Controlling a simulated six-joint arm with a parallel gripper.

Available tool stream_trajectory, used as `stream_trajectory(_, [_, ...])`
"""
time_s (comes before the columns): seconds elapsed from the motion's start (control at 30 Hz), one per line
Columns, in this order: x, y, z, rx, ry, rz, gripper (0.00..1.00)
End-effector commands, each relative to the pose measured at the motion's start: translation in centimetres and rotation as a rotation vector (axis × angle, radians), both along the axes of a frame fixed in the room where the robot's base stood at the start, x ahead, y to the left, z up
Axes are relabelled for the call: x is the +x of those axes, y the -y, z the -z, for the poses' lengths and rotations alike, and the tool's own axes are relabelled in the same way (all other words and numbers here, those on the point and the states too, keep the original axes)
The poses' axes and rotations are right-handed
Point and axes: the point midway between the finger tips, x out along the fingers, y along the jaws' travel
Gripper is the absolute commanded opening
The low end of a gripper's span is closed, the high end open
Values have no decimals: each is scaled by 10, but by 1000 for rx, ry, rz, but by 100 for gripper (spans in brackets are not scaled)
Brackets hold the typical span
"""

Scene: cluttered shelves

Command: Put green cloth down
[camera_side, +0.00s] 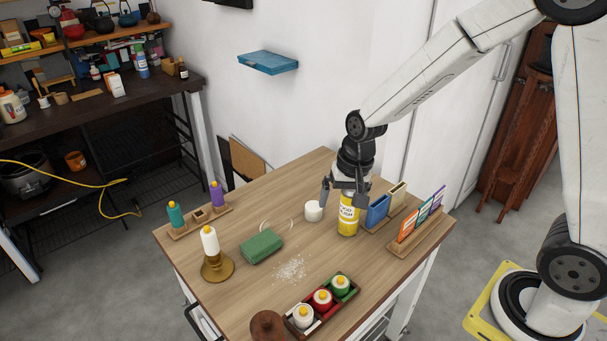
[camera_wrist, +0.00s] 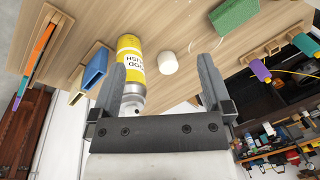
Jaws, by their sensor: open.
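The green cloth (camera_side: 261,245) is a folded, block-like piece lying on the wooden table, left of the middle. It also shows at the top edge of the wrist view (camera_wrist: 233,14). My gripper (camera_side: 345,193) is open and points down over a yellow-and-white can (camera_side: 348,215), to the right of the cloth and apart from it. In the wrist view the can (camera_wrist: 130,65) stands near the left finger, and the gripper (camera_wrist: 160,70) holds nothing. Whether a finger touches the can, I cannot tell.
A white cup-like piece (camera_side: 313,211) stands left of the can. A blue holder (camera_side: 377,210) and a card rack (camera_side: 418,226) are at right.

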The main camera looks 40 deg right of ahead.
Motion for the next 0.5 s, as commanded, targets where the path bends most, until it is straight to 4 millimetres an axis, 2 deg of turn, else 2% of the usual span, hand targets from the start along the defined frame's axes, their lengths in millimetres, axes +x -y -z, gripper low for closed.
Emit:
stream_trajectory(0.1, [-33, 9, -6, -65, 45, -177, 100])
stream_trajectory(0.23, [-65, 17, -7, -128, 83, -355, 100])
stream_trajectory(0.33, [-83, 20, -7, -165, 102, -460, 100])
stream_trajectory(0.5, [-99, 23, -6, -199, 119, -558, 100])
